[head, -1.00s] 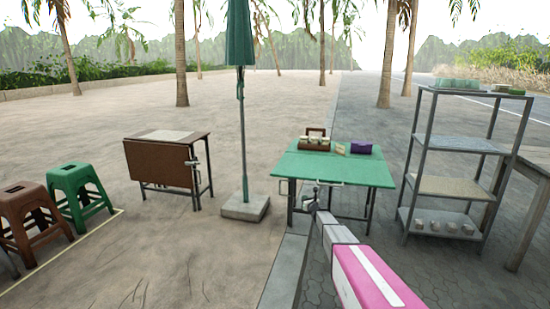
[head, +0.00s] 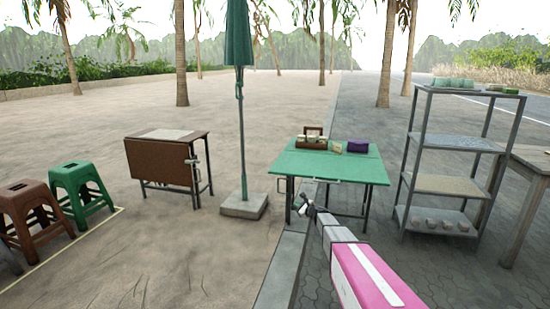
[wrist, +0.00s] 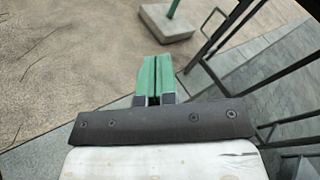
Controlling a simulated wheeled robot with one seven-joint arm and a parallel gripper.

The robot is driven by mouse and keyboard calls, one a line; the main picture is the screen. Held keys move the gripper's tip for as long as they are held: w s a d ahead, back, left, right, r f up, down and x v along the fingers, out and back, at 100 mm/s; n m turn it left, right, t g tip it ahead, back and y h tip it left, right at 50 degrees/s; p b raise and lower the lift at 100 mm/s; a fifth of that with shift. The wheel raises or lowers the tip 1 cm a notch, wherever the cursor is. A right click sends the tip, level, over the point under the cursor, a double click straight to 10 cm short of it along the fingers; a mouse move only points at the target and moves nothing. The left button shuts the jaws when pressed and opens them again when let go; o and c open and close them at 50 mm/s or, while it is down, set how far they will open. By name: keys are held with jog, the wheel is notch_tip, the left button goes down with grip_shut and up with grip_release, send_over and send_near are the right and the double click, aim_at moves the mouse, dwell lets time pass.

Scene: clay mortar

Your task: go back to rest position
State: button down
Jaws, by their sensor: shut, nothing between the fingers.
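My gripper (head: 301,202) is in front of the green table, near its front left leg and below the height of its top. In the wrist view its two green fingers (wrist: 158,76) are side by side with only a thin line between them. They are shut with nothing held. My arm reaches out from the lower right of the head view, with a pink and white section nearest the camera.
The green table (head: 315,168) holds a wooden caddy (head: 312,139), a small pale item and a purple box (head: 358,146). A grey umbrella base (wrist: 167,22) stands ahead. A metal shelf (head: 450,184) is right; a brown folding table (head: 160,160) and stools (head: 75,180) are left.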

jog(key=s+a+n+g+h, duration=0.25)
jog(key=s+n+g, duration=0.85)
jog(key=s, duration=1.5)
jog(key=s+d+n+h, duration=0.2)
jog(key=s+d+n, duration=0.1)
jog(key=s, duration=0.4)
jog(key=s+d+r+n+g+h, duration=0.1)
jog(key=s+d+n+h, duration=0.2)
jog(key=s, duration=0.5)
jog(key=s+d+n+g+h, duration=0.1)
jog(key=s+d+n+h, duration=0.1)
jog(key=s+n, duration=0.3)
jog(key=s+d, duration=0.1)
jog(key=s, duration=0.2)
jog(key=shift+r+n, duration=0.3)
jog(key=shift+r, duration=0.05)
